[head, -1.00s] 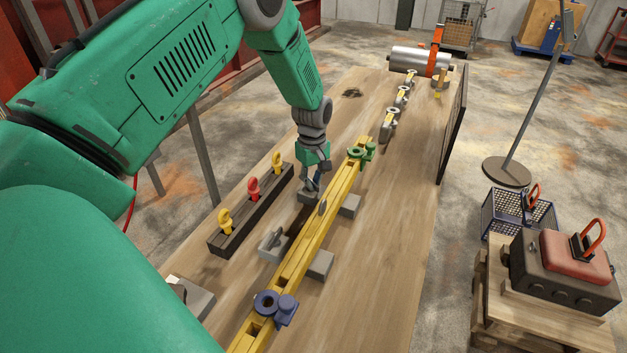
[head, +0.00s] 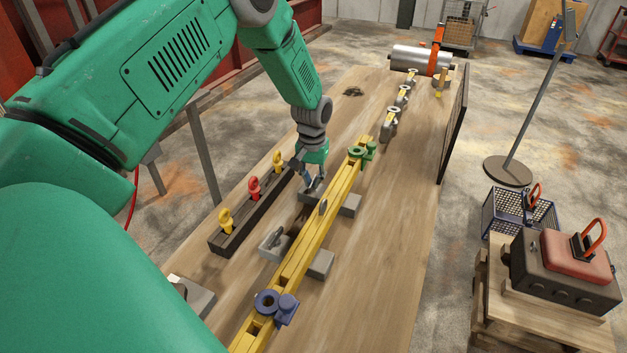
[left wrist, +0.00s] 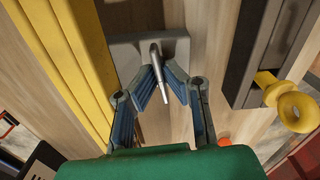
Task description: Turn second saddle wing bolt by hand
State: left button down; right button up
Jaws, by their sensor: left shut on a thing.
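A yellow slotted beam (head: 311,240) lies lengthwise on the wooden bench, across grey saddle blocks. The farther saddle block (head: 308,198) is under my left gripper (head: 313,186). In the left wrist view, the grey saddle (left wrist: 125,55) carries a slim metal wing bolt (left wrist: 158,72). The blue-padded fingers of my left gripper (left wrist: 160,78) close on it from both sides, tips near its upper part. The nearer saddle (head: 273,243) has its own wing bolt and is untouched. My right gripper is not in view.
A dark rack (head: 250,212) with yellow and red eye-ended pieces stands left of the beam. A blue clamp (head: 276,305) and a green clamp (head: 361,152) sit on the beam. A metal cylinder (head: 420,60) lies at the far end.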

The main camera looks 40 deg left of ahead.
pick_arm(q)
jog(key=shift+w+a+r+m, duration=0.15)
jog(key=shift+w+r+m, duration=0.1)
jog(key=shift+m, duration=0.35)
jog(key=c, duration=1.8)
grip_release()
jog(key=shift+o, duration=0.5)
jog(key=shift+s, duration=0.2)
jog(key=shift+f, duration=0.1)
notch_tip(320, 180, up, 12)
